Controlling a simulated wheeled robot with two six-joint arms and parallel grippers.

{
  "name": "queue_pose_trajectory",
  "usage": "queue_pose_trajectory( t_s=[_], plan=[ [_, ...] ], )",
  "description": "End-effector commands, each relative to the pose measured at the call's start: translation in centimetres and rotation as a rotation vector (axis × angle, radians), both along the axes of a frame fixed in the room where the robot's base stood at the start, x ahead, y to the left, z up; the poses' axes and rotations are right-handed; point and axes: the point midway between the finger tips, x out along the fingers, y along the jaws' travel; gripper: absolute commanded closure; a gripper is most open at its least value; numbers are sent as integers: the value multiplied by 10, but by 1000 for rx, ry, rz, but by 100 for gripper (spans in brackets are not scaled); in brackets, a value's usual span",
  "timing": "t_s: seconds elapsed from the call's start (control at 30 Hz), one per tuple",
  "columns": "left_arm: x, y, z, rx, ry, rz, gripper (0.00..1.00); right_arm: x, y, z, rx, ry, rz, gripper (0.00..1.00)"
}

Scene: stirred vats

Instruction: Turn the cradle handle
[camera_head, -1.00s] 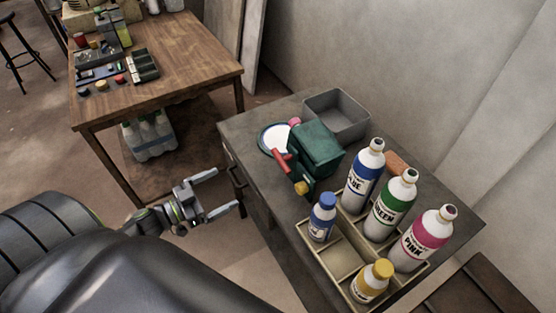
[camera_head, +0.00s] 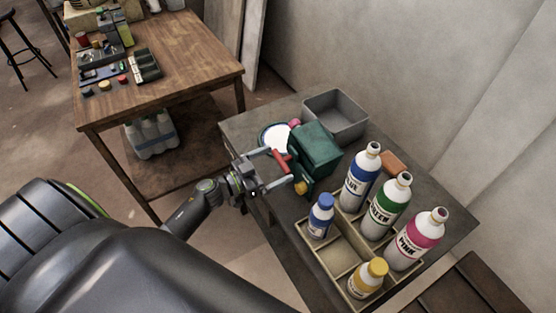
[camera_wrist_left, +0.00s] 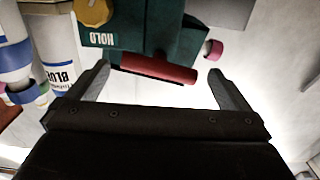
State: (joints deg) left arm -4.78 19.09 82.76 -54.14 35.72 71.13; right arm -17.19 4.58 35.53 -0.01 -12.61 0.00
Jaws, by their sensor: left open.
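The green cradle box (camera_head: 316,146) stands on the dark bench, with a red handle (camera_head: 281,160) on its near left side and a yellow knob (camera_head: 301,187) low on its front. My left gripper (camera_head: 275,168) is open, its two fingers reaching to either side of the red handle. In the left wrist view the red handle (camera_wrist_left: 158,68) lies ahead, between the open fingers of the gripper (camera_wrist_left: 158,82) and not gripped. The yellow knob (camera_wrist_left: 92,10) and a "HOLD" label (camera_wrist_left: 100,39) also show there. My right gripper is not in view.
A grey bin (camera_head: 336,112) and a white round dish (camera_head: 272,138) sit behind. A wooden table (camera_head: 180,50) stands at the back left.

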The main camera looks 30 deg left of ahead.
Motion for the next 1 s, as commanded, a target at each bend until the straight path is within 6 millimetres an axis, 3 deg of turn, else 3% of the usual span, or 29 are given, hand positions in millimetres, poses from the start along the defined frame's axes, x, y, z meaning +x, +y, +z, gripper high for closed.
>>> queue_pose_trajectory(
  t_s=[0.17,0.47,0.73,1.0],
  plan=[
    [14,-8,0,0,0,0,0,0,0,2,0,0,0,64],
    [16,-10,0,0,0,0,0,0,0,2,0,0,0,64],
    [16,-9,0,0,0,0,30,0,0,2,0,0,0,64],
    [15,-9,0,28,-17,0,30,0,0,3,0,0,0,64]
  ],
)
